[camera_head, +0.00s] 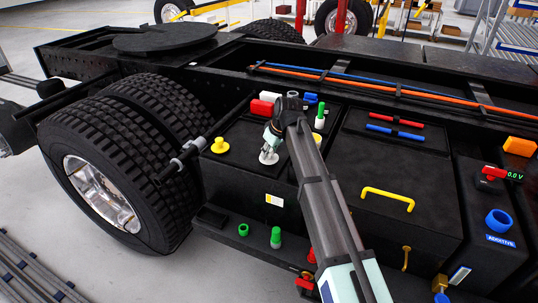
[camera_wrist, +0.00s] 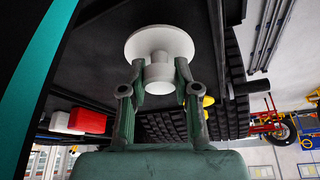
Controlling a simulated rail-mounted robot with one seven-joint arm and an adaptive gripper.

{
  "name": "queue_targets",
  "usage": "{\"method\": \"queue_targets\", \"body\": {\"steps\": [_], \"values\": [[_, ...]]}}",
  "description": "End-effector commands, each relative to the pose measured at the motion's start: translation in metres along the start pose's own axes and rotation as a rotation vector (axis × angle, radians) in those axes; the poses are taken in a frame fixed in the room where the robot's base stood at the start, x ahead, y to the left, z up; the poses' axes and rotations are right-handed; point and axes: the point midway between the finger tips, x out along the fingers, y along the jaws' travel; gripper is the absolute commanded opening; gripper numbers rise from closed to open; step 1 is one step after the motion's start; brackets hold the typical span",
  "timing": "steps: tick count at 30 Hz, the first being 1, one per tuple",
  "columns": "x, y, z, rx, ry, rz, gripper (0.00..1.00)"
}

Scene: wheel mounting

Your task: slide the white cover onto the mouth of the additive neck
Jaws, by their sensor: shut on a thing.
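The white cover is a round disc with a knob; it shows in the head view (camera_head: 268,158) on or just above the black box top at centre left, and in the wrist view (camera_wrist: 160,43). My gripper (camera_head: 271,143) is above the cover with its fingers pointing down. In the wrist view my gripper (camera_wrist: 160,76) is shut on the cover's knob, one finger on each side. I cannot tell whether the disc touches the box. The additive neck (camera_head: 499,221) is a blue ring at the far right, above a blue "ADDITIVE" label, with its mouth uncovered.
A yellow knob (camera_head: 219,145) stands left of the cover, and a red block (camera_head: 262,107) and green post (camera_head: 320,118) behind it. A yellow handle (camera_head: 388,198) rises between the cover and the neck.

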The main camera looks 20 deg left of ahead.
Motion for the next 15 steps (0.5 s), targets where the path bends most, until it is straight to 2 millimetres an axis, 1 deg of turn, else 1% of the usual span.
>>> {"method": "queue_targets", "body": {"steps": [5,8,15], "values": [[-0.019,0.001,-0.009,0.0,0.002,0.002,0.07],[-0.034,0.001,-0.016,0.0,0.003,0.002,0.07],[-0.078,0.001,-0.034,-0.001,0.004,0.002,0.07]]}}
